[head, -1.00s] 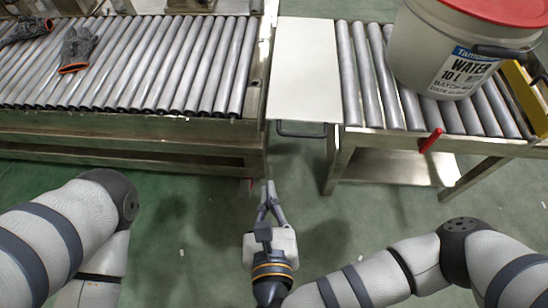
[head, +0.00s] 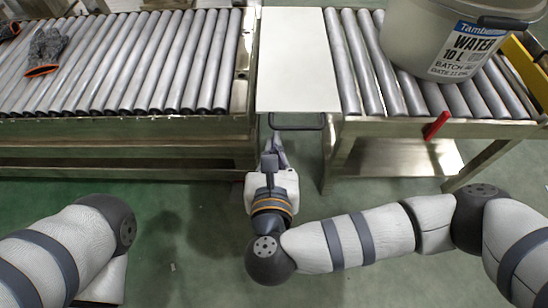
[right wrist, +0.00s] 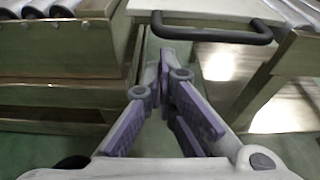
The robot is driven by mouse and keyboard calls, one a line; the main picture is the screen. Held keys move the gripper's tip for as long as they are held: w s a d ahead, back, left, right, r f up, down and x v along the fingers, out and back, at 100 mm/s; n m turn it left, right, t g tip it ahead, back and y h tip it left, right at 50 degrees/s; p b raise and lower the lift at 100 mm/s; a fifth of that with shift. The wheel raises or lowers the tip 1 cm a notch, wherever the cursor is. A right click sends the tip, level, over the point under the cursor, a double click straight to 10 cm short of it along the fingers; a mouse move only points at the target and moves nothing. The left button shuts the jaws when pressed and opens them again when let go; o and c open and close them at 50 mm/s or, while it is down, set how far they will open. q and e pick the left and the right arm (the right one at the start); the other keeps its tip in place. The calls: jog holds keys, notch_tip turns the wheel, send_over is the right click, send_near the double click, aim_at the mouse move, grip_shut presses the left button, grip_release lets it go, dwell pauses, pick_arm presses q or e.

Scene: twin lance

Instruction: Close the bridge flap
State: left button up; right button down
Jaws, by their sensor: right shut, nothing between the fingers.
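The bridge flap (head: 297,60) is a pale flat panel over the gap between the two roller conveyors. It looks about level with the rollers; I cannot tell whether it is fully down. Its dark bar handle (head: 297,127) sticks out from the near edge and also shows in the right wrist view (right wrist: 212,34). My right gripper (head: 274,143) is shut and empty, just short of the handle and toward its left end. In the right wrist view its fingertips (right wrist: 162,52) point at the handle's left end; contact cannot be told. My left gripper is out of view.
The left conveyor (head: 130,60) carries a grey glove (head: 45,48). The right conveyor (head: 405,95) bears a large water bucket (head: 440,40) and has a red lever (head: 436,125) on its near side. Green floor is clear in front of both.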

jog(key=shift+r, duration=0.25)
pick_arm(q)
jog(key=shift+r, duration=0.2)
pick_arm(e)
jog(key=shift+a+r+m, duration=0.1)
jog(key=shift+r+m, duration=0.2)
jog(key=shift+r, duration=0.2)
